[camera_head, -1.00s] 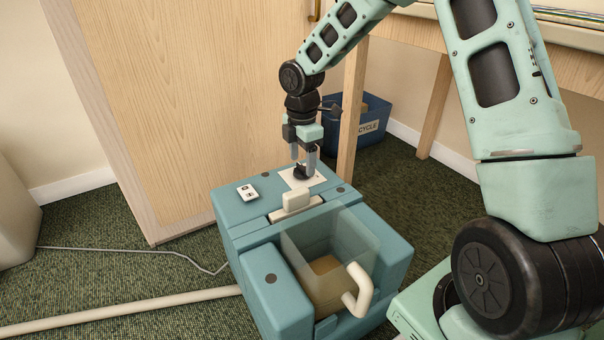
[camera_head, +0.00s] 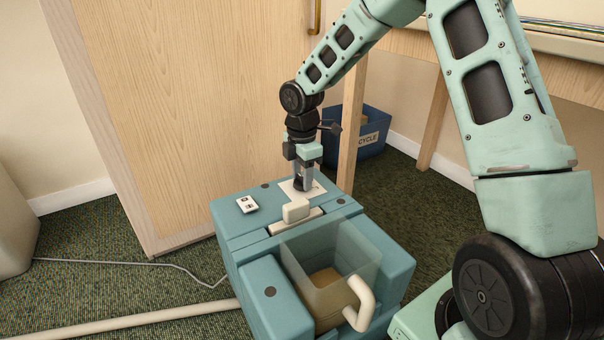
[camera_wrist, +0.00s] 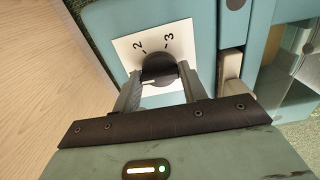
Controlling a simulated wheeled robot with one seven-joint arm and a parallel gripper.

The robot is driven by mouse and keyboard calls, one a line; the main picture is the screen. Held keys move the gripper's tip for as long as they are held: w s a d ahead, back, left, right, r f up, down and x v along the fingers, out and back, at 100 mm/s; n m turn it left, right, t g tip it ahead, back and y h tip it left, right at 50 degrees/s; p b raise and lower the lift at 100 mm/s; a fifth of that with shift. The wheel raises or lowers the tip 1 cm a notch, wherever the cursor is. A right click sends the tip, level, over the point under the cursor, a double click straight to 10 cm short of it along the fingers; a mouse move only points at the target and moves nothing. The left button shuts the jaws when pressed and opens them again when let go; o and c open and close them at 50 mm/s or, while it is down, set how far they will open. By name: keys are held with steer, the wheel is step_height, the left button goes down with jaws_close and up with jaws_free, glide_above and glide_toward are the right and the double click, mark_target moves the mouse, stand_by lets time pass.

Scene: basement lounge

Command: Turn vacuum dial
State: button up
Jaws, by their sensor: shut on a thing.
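The vacuum (camera_head: 235,232) is a teal box standing on the carpet, with a clear bin and a cream handle at its front. Its black dial (camera_wrist: 159,68) sits on a white plate (camera_wrist: 122,46) marked 2 and 3 in the wrist view. My gripper (camera_head: 303,186) points down over the plate at the vacuum's back right. In the wrist view my gripper (camera_wrist: 160,88) has a finger on each side of the dial and is shut on it. The fingers hide part of the dial and plate, and I cannot read other marks.
A cream block (camera_head: 296,210) stands on the vacuum's top beside the plate. A small white switch plate (camera_head: 247,203) lies to its left. A wooden cabinet (camera_head: 190,110) and a table leg (camera_head: 351,125) stand close behind. A blue recycle bin (camera_head: 372,135) is behind right. A cream hose (camera_head: 130,315) and a cord run left.

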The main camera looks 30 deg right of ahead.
steer(key=shift+r+p, duration=0.15)
steer(key=shift+p, duration=0.2)
steer(key=m+p, duration=0.2)
steer(key=p, duration=0.1)
steer(key=shift+r, duration=0.2)
steer(key=m+p, duration=0.2)
steer(key=p, duration=0.1)
steer(key=shift+s, duration=0.1)
steer(key=m+p, duration=0.3)
steer(key=p, duration=0.1)
steer(key=shift+m+p, duration=0.35)
steer(key=shift+m, duration=0.05)
steer(key=m+p, duration=0.3)
steer(key=p, duration=0.1)
steer(key=shift+f+m, duration=0.1)
steer(key=shift+m, duration=0.2)
steer(key=m+p, duration=0.7)
steer(key=m, duration=0.1)
steer(key=m+p, duration=0.1)
steer(key=m, duration=0.1)
steer(key=m+p, duration=0.1)
steer(key=m, duration=0.1)
steer(key=shift+f, duration=0.25)
steer(key=shift+m+p, duration=0.3)
